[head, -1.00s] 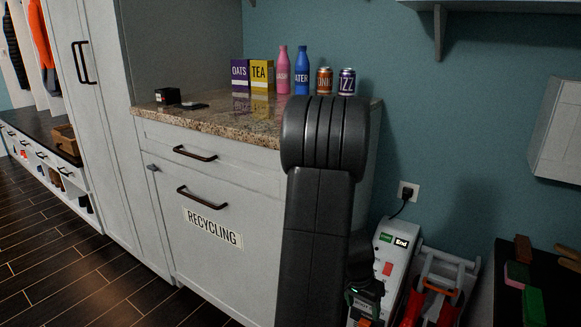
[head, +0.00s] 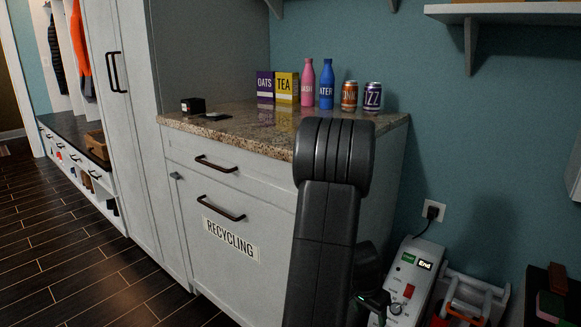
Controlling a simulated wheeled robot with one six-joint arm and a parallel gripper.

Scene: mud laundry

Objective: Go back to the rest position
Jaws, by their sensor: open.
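My arm rises in the middle of the head view, with its rounded dark joint at the top in front of the counter's right part. My gripper (head: 374,300) is only partly seen low behind the arm link, a dark end with a small green light. It is open, and I see nothing held in it. Its fingertips are hard to make out. It is beside the white machine with the "End" display (head: 412,280); I cannot tell how far apart they are.
A granite counter (head: 235,130) bears boxes, bottles, cans and a small black box (head: 192,105). Below it is the "RECYCLING" cabinet front (head: 190,235). The wood floor (head: 70,260) at left is clear.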

